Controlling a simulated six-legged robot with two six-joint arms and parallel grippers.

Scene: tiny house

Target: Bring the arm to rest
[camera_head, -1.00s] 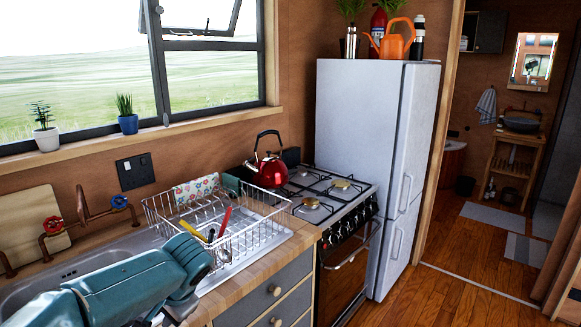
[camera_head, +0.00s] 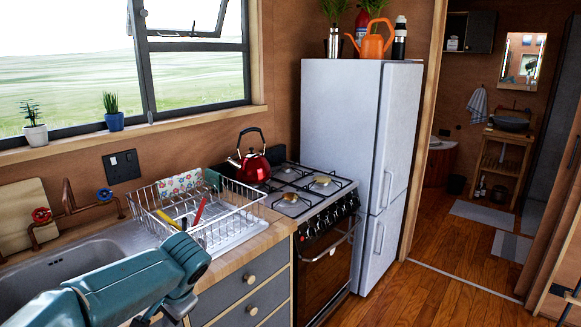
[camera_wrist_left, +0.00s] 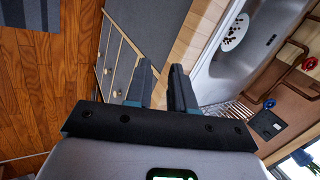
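My left arm (camera_head: 130,285) comes in from the lower left in the head view, bent over the front of the counter by the sink. Its gripper is mostly hidden below the wrist, at the bottom edge of that view. In the left wrist view my left gripper (camera_wrist_left: 160,75) shows two dark fingers standing apart with nothing between them. Drawer fronts (camera_wrist_left: 118,62) and the counter edge lie beyond the fingers. My right gripper is not in view.
A sink (camera_head: 55,270), a wire dish rack (camera_head: 225,225) with utensils, a red kettle (camera_head: 252,168) on the stove (camera_head: 310,190) and a white fridge (camera_head: 345,150) line the wall.

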